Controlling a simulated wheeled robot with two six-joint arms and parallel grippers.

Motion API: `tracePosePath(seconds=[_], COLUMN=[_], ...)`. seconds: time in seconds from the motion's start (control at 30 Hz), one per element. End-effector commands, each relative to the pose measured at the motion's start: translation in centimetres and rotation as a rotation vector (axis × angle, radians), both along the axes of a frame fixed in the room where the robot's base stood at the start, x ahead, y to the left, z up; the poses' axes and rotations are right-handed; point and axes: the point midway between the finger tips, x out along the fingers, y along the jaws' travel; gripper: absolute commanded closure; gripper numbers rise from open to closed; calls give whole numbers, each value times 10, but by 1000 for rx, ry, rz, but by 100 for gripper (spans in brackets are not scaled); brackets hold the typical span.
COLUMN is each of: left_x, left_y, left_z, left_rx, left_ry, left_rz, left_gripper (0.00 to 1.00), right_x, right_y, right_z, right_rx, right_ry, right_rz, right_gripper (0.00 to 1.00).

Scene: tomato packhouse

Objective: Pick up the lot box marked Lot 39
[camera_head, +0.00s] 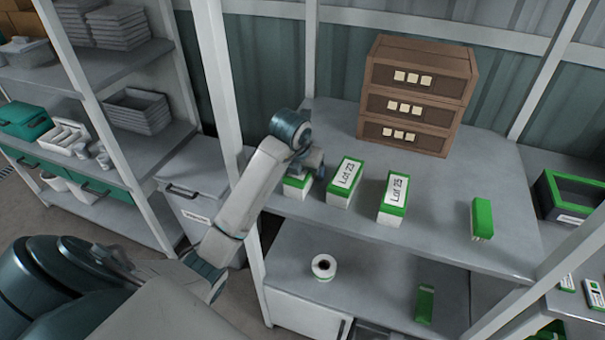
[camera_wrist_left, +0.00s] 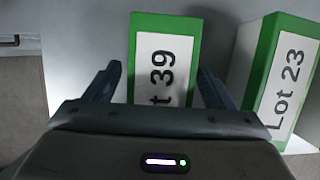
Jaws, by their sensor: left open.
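The Lot 39 box (camera_head: 297,187) is a white box with a green top, at the left end of the upper shelf in the head view, partly hidden by my left gripper (camera_head: 307,168). In the left wrist view the Lot 39 box (camera_wrist_left: 165,45) shows its white label, reading "t 39"; the first letters are hidden by the gripper body. My left gripper (camera_wrist_left: 158,80) is open, with one finger on each side of the box and visible gaps between. My right gripper is not in view.
The Lot 23 box (camera_head: 343,183) stands close to the right, with the Lot 25 box (camera_head: 393,199) beyond it. A green box (camera_head: 482,219) stands further right. A brown drawer unit (camera_head: 418,95) is behind. A white shelf post (camera_head: 222,90) rises left of the boxes.

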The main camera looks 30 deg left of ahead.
Motion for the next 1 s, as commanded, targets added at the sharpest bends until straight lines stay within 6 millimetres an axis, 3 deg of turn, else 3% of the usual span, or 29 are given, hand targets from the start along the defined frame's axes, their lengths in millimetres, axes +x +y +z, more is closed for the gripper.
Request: tracePosePath(seconds=[0.57, 0.83, 1.0], left_x=[0, 0, 0], left_y=[0, 0, 0], left_z=[-4, -4, -4], left_rx=[0, 0, 0], left_ry=[0, 0, -1], left_rz=[0, 0, 0], left_gripper=[24, 77, 78], right_x=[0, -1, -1], right_y=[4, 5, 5], right_z=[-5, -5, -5], right_rx=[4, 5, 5], right_ry=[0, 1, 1], right_rz=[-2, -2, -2], right_gripper=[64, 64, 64])
